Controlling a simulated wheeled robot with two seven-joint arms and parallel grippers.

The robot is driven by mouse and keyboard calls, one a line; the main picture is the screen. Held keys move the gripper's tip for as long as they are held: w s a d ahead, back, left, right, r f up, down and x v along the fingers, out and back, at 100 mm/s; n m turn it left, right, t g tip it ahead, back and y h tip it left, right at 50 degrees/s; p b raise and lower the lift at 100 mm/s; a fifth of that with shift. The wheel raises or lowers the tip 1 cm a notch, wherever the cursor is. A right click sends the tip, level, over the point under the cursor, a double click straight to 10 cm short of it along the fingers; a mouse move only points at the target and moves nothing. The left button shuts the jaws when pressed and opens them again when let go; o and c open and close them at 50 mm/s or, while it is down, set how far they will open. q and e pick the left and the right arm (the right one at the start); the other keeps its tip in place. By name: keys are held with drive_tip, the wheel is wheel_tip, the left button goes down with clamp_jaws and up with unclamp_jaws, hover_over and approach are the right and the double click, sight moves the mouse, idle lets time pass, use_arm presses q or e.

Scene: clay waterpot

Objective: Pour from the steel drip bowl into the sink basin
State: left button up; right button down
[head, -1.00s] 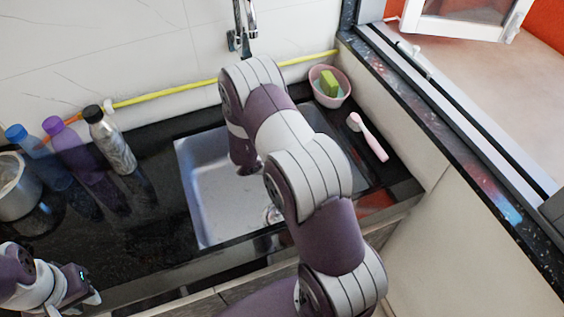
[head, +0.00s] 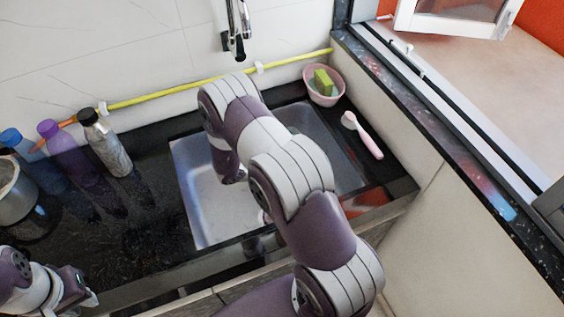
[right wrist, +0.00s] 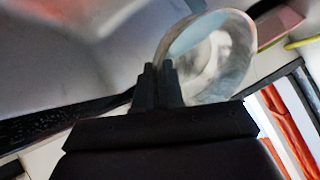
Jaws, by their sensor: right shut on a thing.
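The steel drip bowl (right wrist: 238,62) shows in the right wrist view as a pale, shiny round rim with its hollow partly visible. My right gripper (right wrist: 158,72) is shut on the bowl's edge. In the head view my right arm hides this gripper and the bowl. The grey sink basin (head: 204,207) is set in the dark counter, with my right arm over it and covering its middle. My left gripper (head: 86,296) is at the lower left, over the counter's front edge, away from the sink. Its jaw opening is too small to judge.
A pink bowl with a green sponge (head: 323,84) and a pink brush (head: 362,135) are right of the sink. Several bottles (head: 106,145) and a metal pot (head: 14,192) stand left. The tap (head: 234,35) is behind the sink, near a yellow hose (head: 190,85).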

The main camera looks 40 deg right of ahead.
idle(0.5)
drive_tip(key=shift+a+h+b, duration=0.1)
drive_tip(key=shift+h+b, duration=0.2)
drive_tip(key=shift+h, duration=0.1)
drive_tip(key=shift+w, duration=0.1)
idle(0.4)
drive_tip(key=shift+a+f+h+b, duration=0.1)
drive_tip(key=shift+h+b, duration=0.35)
drive_tip(key=shift+h, duration=0.05)
drive_tip(key=shift+w+a+n+g+h, duration=0.1)
drive_tip(key=shift+n+g+h, duration=0.2)
drive_tip(key=shift+g, duration=0.1)
drive_tip(key=shift+r, duration=0.2)
drive_tip(key=shift+b, duration=0.3)
